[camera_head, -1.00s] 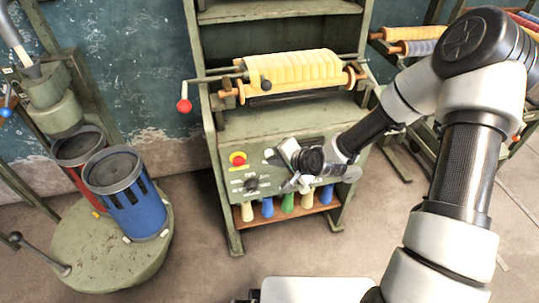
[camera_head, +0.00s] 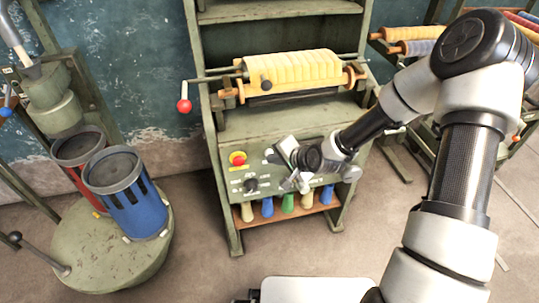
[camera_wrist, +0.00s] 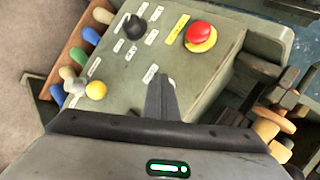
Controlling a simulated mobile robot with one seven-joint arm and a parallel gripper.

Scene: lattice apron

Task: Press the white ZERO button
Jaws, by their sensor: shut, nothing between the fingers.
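The green control panel (camera_head: 235,197) is on the front of the green machine frame. My gripper (camera_wrist: 160,82) is shut and empty, its fingers together and pointing at the panel. It also shows in the head view (camera_head: 281,162), close in front of the panel, right of the red button. A small pale patch shows beside the fingertips in the wrist view; I cannot tell whether it is the white ZERO button, nor whether the fingertips touch the panel. My gripper hides part of the panel in both views.
Coloured pegs (camera_head: 288,203) stand on a shelf below. A yellow roller (camera_head: 292,68) is above. A blue canister (camera_head: 130,195) stands left.

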